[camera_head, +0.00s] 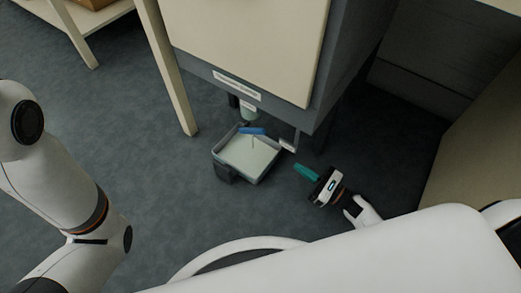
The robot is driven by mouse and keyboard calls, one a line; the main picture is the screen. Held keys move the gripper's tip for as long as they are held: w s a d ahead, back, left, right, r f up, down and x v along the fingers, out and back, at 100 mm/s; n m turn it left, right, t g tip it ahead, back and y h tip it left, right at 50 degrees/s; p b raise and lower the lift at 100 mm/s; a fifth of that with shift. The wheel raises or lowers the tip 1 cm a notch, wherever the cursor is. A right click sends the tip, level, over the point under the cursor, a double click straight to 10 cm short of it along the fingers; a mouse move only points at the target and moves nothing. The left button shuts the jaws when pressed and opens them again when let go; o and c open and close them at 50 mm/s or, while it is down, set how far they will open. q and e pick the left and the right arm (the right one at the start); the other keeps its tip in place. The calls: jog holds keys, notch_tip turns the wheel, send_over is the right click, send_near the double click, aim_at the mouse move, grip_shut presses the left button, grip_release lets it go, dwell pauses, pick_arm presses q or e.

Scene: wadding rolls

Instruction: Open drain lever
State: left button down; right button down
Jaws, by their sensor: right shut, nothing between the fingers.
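A blue lever (252,130) lies roughly level on a drain fitting (248,113) under the cabinet (236,84). It hangs above a grey tray (264,178) with a pale inside. My right gripper (304,170) is to the right of and below the lever, clear of it. Its teal fingers are together with nothing between them, and they point toward the tray. My left gripper is outside the view; only part of my left arm shows at the left edge.
A wooden leg (173,80) stands left of the cabinet. A small white tag (287,146) is beside the tray's right corner. A beige panel (470,150) bounds the right side. Dark carpet (150,160) is clear left of the tray.

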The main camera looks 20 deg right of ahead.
jog(key=b, duration=0.3)
send_near(258, 134)
jog(key=w+a+f, duration=0.1)
jog(key=w+f, duration=0.2)
jog(key=f, duration=0.1)
jog(key=r, duration=0.1)
jog(key=w+a+r, duration=0.1)
jog(key=w+a+r+b, duration=0.1)
jog(key=shift+w+r, duration=0.25)
jog(key=shift+r, duration=0.15)
